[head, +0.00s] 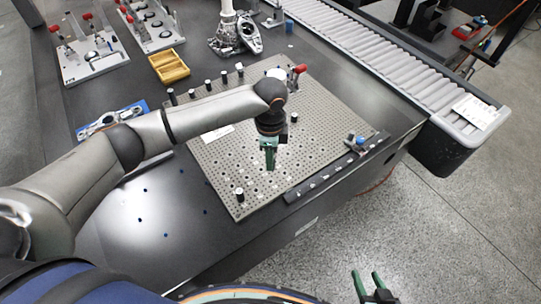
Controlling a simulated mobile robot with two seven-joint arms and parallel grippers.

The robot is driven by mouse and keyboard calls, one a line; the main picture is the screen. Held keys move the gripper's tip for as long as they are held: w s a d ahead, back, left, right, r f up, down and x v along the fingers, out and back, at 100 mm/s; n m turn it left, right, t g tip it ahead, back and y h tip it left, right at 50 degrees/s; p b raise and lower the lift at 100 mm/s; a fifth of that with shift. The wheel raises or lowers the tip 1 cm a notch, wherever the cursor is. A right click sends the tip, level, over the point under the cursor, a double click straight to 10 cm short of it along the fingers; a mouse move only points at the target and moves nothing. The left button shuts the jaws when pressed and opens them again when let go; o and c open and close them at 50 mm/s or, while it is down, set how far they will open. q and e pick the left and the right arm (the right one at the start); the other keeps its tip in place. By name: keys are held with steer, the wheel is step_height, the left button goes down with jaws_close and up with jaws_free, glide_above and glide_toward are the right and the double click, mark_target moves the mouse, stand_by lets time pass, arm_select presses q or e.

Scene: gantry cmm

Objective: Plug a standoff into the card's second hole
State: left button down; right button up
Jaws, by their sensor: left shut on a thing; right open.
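My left gripper (270,164) has green fingers and points down over the perforated grey plate (215,172). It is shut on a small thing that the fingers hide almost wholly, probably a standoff. I cannot tell its height above the plate. Black posts with pale tops, which look like standoffs, stand upright on the plate, such as one at the near corner (239,195) and one right of the gripper (293,117). A white card (217,133) lies on the plate by my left forearm; its holes cannot be made out. My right gripper (367,286) is open and empty, off the table's front edge.
A dark strip with pale marks (335,171) and a blue-topped part (355,142) lie along the plate's right edge. A red-handled clamp (298,72) stands at its back. Behind are a yellow tray (169,67) and a roller conveyor (385,60). Small blue dots mark the bare table front-left.

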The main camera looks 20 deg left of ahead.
arm_select(q)
steer(key=shift+f+b, duration=2.2)
steer(key=shift+b, duration=0.3)
steer(key=shift+f+b, duration=0.3)
steer(key=shift+b, duration=0.1)
steer(key=shift+f+b, duration=0.55)
steer(key=shift+b, duration=0.15)
steer(key=shift+r, duration=0.2)
arm_select(e)
steer(key=shift+y, duration=0.3)
steer(key=f, duration=0.1)
steer(key=w+a+f, duration=0.1)
steer(key=f, duration=0.3)
steer(key=shift+w+a+f, duration=0.2)
steer(key=shift+w+a, duration=0.05)
steer(key=shift+a, duration=0.15)
arm_select(q)
steer(key=shift+p, duration=0.8)
arm_select(e)
steer(key=shift+s+d+r, duration=0.15)
steer(key=shift+s+r, duration=0.1)
steer(key=shift+r, duration=0.1)
steer(key=shift+r, duration=0.15)
arm_select(q)
steer(key=shift+p, duration=0.6)
arm_select(e)
steer(key=shift+r, duration=0.5)
steer(key=shift+r, duration=0.2)
